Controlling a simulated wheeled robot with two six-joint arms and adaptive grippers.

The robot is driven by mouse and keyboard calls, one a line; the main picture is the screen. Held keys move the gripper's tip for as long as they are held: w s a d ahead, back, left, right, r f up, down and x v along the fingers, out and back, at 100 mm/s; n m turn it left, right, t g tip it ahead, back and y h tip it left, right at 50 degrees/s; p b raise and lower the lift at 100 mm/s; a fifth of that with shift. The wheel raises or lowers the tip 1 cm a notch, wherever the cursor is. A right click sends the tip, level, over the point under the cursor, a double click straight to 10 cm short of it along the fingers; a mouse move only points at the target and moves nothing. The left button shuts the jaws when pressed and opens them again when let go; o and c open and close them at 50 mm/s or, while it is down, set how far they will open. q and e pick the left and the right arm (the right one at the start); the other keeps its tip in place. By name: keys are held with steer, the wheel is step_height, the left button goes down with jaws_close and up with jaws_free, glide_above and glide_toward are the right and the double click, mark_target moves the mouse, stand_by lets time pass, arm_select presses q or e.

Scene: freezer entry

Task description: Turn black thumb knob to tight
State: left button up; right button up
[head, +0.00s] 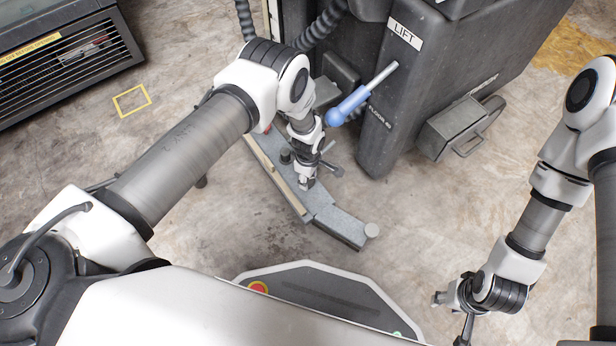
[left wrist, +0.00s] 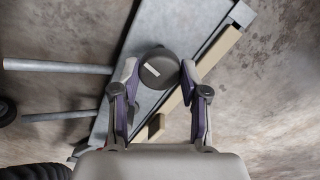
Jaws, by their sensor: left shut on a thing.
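The black thumb knob (left wrist: 159,68), round and dark with a small pale mark on its top, shows in the left wrist view over a grey metal bar (left wrist: 150,110). My left gripper (left wrist: 159,76) is shut on it, with one fingertip touching each side. In the head view my left gripper (head: 306,184) points down at the grey bar (head: 338,222), and I cannot make out the knob behind the fingers. My right gripper (head: 452,316) hangs over bare floor at the lower right, its fingers apart and empty.
A dark machine body labelled LIFT (head: 405,100) stands behind the bar. A blue-and-grey handle (head: 348,104) sticks out near my left wrist. A pale strip (head: 278,180) runs along the bar. Two grey rods (left wrist: 60,66) reach left of the knob. Floor at right is clear.

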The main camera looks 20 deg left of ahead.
arm_select(q)
steer(key=m, duration=0.3)
steer(key=shift+m, duration=0.4)
steer(key=m, duration=0.4)
steer(key=shift+m, duration=0.3)
steer(key=m, duration=0.4)
steer(key=shift+p, duration=0.3)
steer(key=m, duration=0.4)
steer(key=shift+p, duration=0.3)
steer(key=m, duration=0.4)
steer(key=shift+m+p, duration=0.3)
steer(key=shift+p, duration=0.05)
steer(key=m, duration=0.3)
steer(key=shift+m, duration=0.4)
steer(key=m+p, duration=0.1)
steer(key=m, duration=0.2)
steer(key=shift+m, duration=2.2)
